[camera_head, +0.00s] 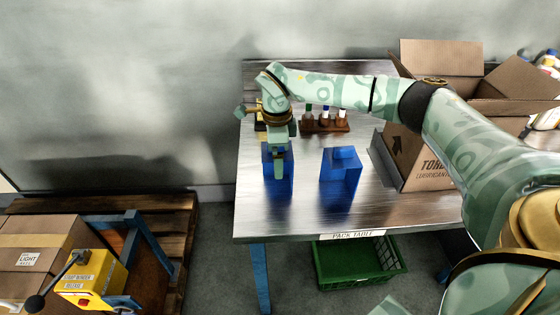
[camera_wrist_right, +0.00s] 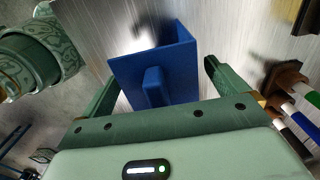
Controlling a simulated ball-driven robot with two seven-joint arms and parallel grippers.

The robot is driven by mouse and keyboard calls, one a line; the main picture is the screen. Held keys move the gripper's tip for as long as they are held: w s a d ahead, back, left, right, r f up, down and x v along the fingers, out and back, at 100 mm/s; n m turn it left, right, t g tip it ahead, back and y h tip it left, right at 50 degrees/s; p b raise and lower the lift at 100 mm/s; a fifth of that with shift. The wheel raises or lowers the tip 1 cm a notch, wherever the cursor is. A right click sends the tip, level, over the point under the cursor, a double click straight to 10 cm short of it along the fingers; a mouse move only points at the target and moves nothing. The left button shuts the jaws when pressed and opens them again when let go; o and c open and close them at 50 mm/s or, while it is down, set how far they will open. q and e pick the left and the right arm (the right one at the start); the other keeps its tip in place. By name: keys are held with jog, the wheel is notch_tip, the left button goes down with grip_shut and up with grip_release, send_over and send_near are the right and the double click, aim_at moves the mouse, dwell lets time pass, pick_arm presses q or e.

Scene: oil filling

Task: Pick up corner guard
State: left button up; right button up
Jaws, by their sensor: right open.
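Two blue corner guards stand on the metal pack table in the head view. The left corner guard (camera_head: 278,182) is partly hidden behind my right gripper. The other corner guard (camera_head: 341,170) stands in full view to its right, with a raised block on top. My right gripper (camera_head: 279,160) points down over the left guard. In the right wrist view a blue corner guard (camera_wrist_right: 178,72) with an upright tab lies between the open fingers of my right gripper (camera_wrist_right: 164,68). My left gripper is not in view.
The pack table (camera_head: 300,222) holds a brown rack of bottles (camera_head: 325,126) behind the guards and an open cardboard box (camera_head: 428,160) at right. A green crate (camera_head: 360,262) sits below. A pallet with a carton (camera_head: 38,245) and yellow device (camera_head: 92,280) is at lower left.

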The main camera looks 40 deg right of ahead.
jog(key=shift+f, duration=0.1)
jog(key=shift+c, duration=1.2)
jog(key=c, duration=0.8)
jog(key=shift+c, duration=0.3)
